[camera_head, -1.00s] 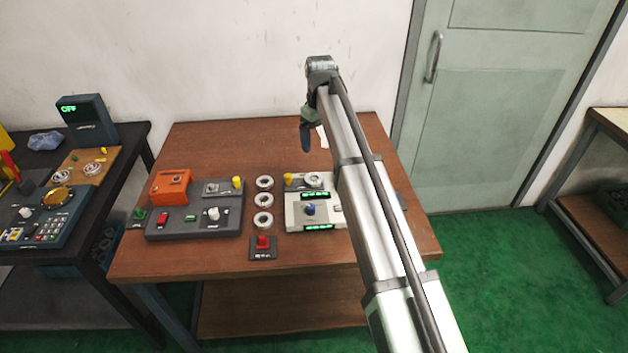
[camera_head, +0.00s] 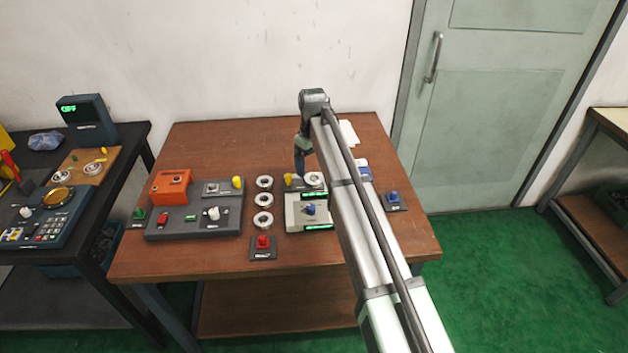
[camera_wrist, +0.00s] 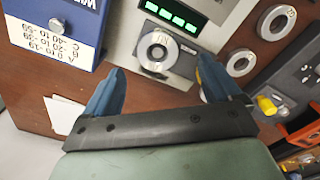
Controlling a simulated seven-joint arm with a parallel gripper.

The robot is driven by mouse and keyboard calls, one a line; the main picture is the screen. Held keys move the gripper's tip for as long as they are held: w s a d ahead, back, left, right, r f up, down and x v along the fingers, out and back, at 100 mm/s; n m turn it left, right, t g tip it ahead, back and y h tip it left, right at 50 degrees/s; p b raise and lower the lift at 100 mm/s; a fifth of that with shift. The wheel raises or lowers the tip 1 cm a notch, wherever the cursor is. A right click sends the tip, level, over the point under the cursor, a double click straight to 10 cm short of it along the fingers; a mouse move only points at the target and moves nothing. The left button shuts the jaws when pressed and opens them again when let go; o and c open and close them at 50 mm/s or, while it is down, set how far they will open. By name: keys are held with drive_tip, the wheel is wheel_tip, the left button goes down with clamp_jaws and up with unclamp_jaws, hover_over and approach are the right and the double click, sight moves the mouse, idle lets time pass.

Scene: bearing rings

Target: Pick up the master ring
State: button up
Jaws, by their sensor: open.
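A metal ring (camera_head: 314,178) lies on a dark plate at the back of the light grey gauge unit; the wrist view shows this ring (camera_wrist: 146,47) nearly face-on. Whether it is the master ring cannot be read from a label. My gripper (camera_head: 299,172) hangs just to its left and behind in the head view. In the wrist view my gripper (camera_wrist: 160,65) is open and empty, its two blue fingers spread on either side of the ring's plate, apart from the ring.
The gauge unit (camera_head: 293,212) has green displays and a blue knob. A blue-and-white labelled box (camera_wrist: 60,25) stands close beside my fingers. A yellow knob (camera_wrist: 267,105) is on the other side. A dark control box (camera_head: 185,226) sits left. The table's back left is clear.

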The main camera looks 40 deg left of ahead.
sight(314, 178)
wheel_tip(314, 178, down, 5)
drive_tip(key=shift+w+d+r, duration=0.1)
drive_tip(key=shift+w, duration=0.05)
drive_tip(key=shift+c, duration=0.2)
drive_tip(key=c, duration=1.3)
